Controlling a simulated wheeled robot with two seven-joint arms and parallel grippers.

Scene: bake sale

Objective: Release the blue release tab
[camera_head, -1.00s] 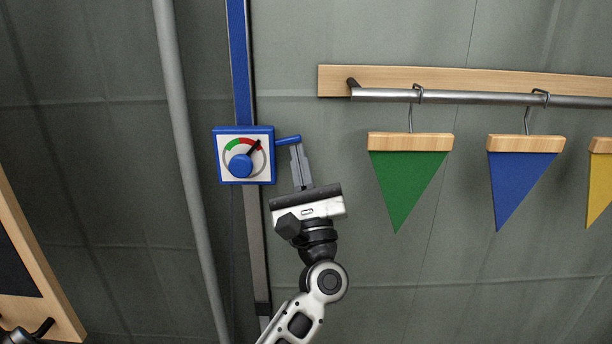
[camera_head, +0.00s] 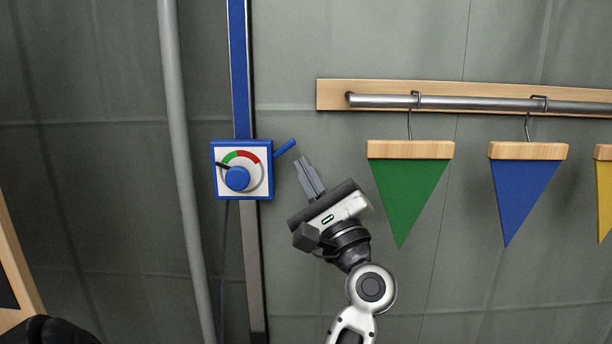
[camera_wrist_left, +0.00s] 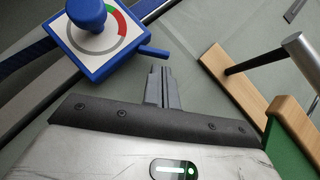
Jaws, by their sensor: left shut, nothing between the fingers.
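The blue release tab (camera_head: 285,149) sticks out from the right side of a blue box with a dial (camera_head: 241,197) and slants up to the right. The dial's needle points left, and a blue knob (camera_head: 237,178) sits at its centre. My left gripper (camera_head: 301,162) is shut and empty, just below and right of the tab, with a small gap between them in the head view. In the left wrist view, the tab (camera_wrist_left: 153,51) is just beyond the shut fingertips (camera_wrist_left: 160,70). My right gripper is not in view.
The box is mounted on a blue and grey upright rail (camera_head: 239,70). A grey pole (camera_head: 175,120) stands to its left. At right, a wooden rail with a metal bar (camera_head: 450,102) carries hanging green (camera_head: 405,190), blue (camera_head: 520,190) and yellow pennants, close to my left gripper.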

